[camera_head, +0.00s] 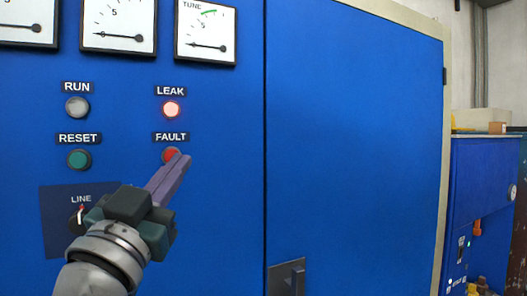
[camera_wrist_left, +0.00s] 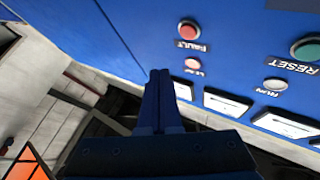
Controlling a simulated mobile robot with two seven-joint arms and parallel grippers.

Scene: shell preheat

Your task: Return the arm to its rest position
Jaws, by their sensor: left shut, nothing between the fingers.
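My left gripper (camera_head: 180,163) reaches up in front of the blue cabinet panel (camera_head: 220,190) in the head view. Its fingers are shut with nothing between them. The tips overlap the red FAULT button (camera_head: 170,155) in the head view; whether they touch it cannot be told from there. In the left wrist view, the shut fingers (camera_wrist_left: 160,76) appear apart from the FAULT button (camera_wrist_left: 189,30). The LEAK lamp (camera_head: 171,109) glows pinkish red. My right gripper is not in view.
The panel also carries a grey RUN lamp (camera_head: 77,107), a green RESET button (camera_head: 79,159), a LINE switch (camera_head: 80,218) partly behind my gripper, and several gauges above. A large blue door (camera_head: 355,130) with a dark handle (camera_head: 287,278) is to the right. A smaller blue cabinet (camera_head: 485,185) stands beyond.

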